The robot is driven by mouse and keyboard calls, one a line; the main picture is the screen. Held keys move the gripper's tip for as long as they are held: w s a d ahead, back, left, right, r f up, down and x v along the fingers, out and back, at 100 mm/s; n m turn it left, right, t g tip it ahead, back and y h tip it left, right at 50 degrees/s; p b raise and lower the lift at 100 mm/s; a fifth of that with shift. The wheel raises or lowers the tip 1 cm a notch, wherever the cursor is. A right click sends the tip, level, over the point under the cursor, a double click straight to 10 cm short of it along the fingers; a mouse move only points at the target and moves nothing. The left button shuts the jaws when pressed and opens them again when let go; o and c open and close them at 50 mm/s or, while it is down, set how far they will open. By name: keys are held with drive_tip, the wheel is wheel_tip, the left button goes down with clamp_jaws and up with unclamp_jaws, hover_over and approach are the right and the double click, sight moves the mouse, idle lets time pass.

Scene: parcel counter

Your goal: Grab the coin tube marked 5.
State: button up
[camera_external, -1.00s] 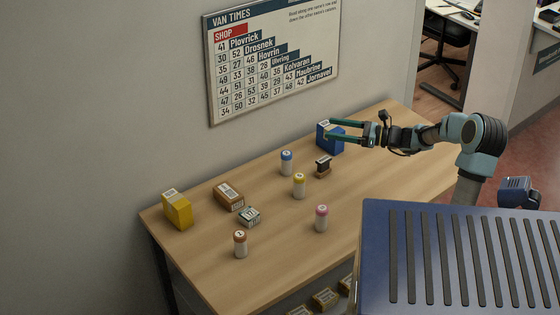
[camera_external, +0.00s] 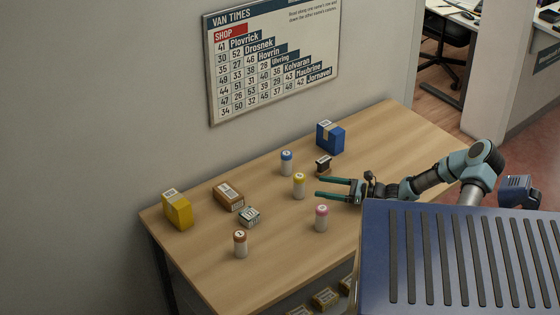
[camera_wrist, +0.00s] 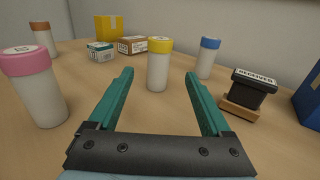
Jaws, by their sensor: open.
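Several white coin tubes stand upright on the counter, with differently coloured caps. The yellow-capped tube (camera_external: 299,187) is straight ahead of my open, empty gripper (camera_external: 320,188). In the wrist view this tube (camera_wrist: 158,68) shows between the two green fingertips and a little beyond them. The pink-capped tube (camera_external: 321,218) stands to one side, at the left in the wrist view (camera_wrist: 34,90). The blue-capped tube (camera_external: 286,163) is behind, towards the wall. The brown-capped tube (camera_external: 240,244) is at the near left, and its top seems to read 1. The other cap marks are too small to read.
A dark stamp on a wooden base (camera_external: 323,166) stands close to my gripper, at right in the wrist view (camera_wrist: 250,92). A blue box (camera_external: 330,137), a yellow box (camera_external: 177,210), a brown parcel (camera_external: 229,196) and a small teal-white box (camera_external: 249,216) stand apart.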

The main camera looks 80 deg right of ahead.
sight(298, 184)
drive_tip(key=w, duration=0.2)
drive_tip(key=w+p, duration=0.1)
drive_tip(key=w, duration=0.1)
drive_tip(key=shift+w+d, duration=0.2)
drive_tip(key=shift+w, duration=0.15)
drive_tip(key=shift+w+d+f+p, duration=0.15)
drive_tip(key=shift+w+p, duration=0.45)
drive_tip(key=shift+w, duration=1.65)
clamp_jaws()
